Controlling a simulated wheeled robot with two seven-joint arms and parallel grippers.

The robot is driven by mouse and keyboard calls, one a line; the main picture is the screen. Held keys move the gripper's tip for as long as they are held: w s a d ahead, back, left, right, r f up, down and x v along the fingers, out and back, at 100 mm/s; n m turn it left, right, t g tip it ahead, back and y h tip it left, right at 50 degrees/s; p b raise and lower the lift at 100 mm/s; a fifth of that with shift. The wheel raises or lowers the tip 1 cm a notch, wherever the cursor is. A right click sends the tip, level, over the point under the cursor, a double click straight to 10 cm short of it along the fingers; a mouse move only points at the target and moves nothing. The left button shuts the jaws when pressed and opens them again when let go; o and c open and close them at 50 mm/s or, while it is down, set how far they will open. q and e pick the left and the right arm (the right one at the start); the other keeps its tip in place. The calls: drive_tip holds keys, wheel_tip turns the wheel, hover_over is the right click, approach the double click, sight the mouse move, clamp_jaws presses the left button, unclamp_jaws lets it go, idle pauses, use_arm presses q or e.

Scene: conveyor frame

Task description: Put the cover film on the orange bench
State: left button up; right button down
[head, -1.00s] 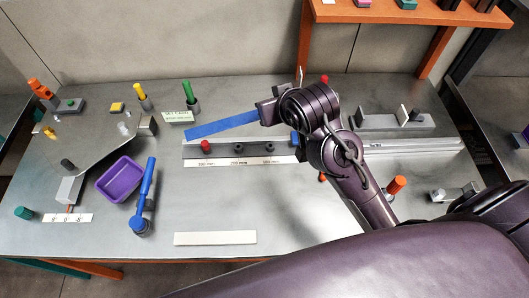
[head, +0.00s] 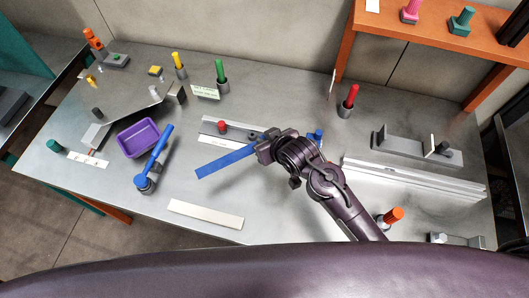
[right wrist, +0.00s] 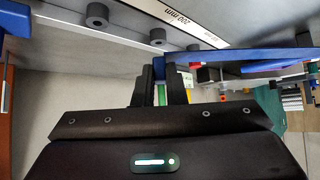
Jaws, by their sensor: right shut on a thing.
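The cover film, a long flat blue strip (head: 226,162), is held at its right end by my right gripper (head: 263,149). It sticks out to the left, in front of the grey rail with the red knob. In the right wrist view the strip (right wrist: 255,60) runs to the right from between the dark fingers (right wrist: 160,87). The orange bench (head: 425,32) stands at the upper right, behind the metal table, with a pink piece and a green piece on it. The strip is apart from the bench. My left gripper is not in view.
The metal table holds a purple tray (head: 120,140), a blue tool (head: 157,160), a white bar (head: 205,214) and the rail (head: 208,125). A red peg in a holder (head: 348,100) stands before the bench. Long silver profiles (head: 410,178) lie at the right.

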wheel_tip(320, 180, down, 8)
drive_tip(key=shift+r, duration=0.25)
drive_tip(key=shift+f, duration=0.1)
drive_tip(key=c, duration=1.5)
unclamp_jaws()
drive_tip(key=shift+r+p, duration=0.2)
drive_tip(key=shift+p, duration=0.1)
drive_tip(key=b+v, duration=0.1)
drive_tip(key=v, duration=1)
drive_tip(key=shift+s+d+r, duration=0.15)
drive_tip(key=shift+s+r, duration=0.1)
drive_tip(key=shift+r, duration=0.05)
